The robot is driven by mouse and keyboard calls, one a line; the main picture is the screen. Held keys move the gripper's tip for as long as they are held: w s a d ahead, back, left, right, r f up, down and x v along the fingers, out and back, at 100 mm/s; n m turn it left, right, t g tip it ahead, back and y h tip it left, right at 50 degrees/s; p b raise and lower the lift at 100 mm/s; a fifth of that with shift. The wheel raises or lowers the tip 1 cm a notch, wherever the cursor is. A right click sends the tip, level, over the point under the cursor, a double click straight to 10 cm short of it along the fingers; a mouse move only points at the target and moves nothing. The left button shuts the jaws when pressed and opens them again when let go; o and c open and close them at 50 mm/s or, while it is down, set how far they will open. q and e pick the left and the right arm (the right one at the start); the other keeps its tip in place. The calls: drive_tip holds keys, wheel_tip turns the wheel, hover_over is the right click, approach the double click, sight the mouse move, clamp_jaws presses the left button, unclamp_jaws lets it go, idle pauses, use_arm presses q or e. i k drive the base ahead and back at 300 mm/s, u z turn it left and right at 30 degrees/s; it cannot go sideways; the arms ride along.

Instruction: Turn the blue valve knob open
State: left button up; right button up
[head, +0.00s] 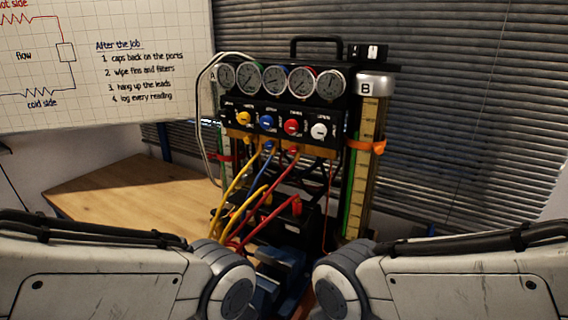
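The blue valve knob (267,122) is on the black valve panel of the gauge rig, second from the left. It sits between a yellow knob (243,118) and a red knob (292,127), with a white knob (319,131) at the right end. No gripper is at the knob, and nothing covers it. The knob is too small to tell how far it is turned. My two forearms reach in from the lower left and lower right, and their rounded joints end low in front of the rig. I cannot make out either gripper.
A row of several round gauges (275,80) sits above the knobs. Yellow, blue and red hoses (262,205) hang below the panel. A tall scaled cylinder (367,150) marked B stands at the right. The wooden tabletop (130,205) is clear at the left. Blinds hang behind.

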sight(266, 122)
drive_tip(key=k, duration=1.05)
drive_tip(key=u, duration=1)
drive_tip(key=i, duration=1.55)
drive_tip(key=z, duration=0.85)
